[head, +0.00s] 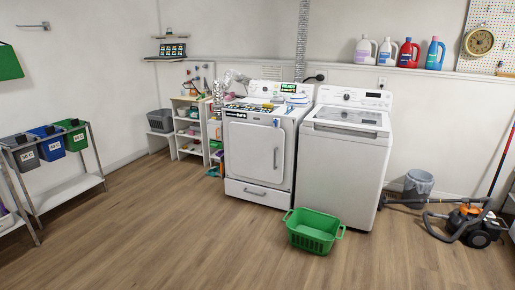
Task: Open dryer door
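The dryer (240,189) is the white front-loading machine left of centre, against the back wall. Its front door (251,150) is a squarish white panel and looks shut. A small handle or latch shows at the door's right edge. A drawer-like panel with a grey handle lies below the door. Small items and labels lie on the dryer's top. Neither of my grippers is in the head view, and no part of my arms shows.
A white top-loading washer (342,165) stands right of the dryer. A green basket (313,238) sits on the floor before the washer. A bin rack (85,184) stands left, a small shelf (187,116) beside the dryer, a vacuum (471,226) at right. The wooden floor (180,240) before the dryer is clear.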

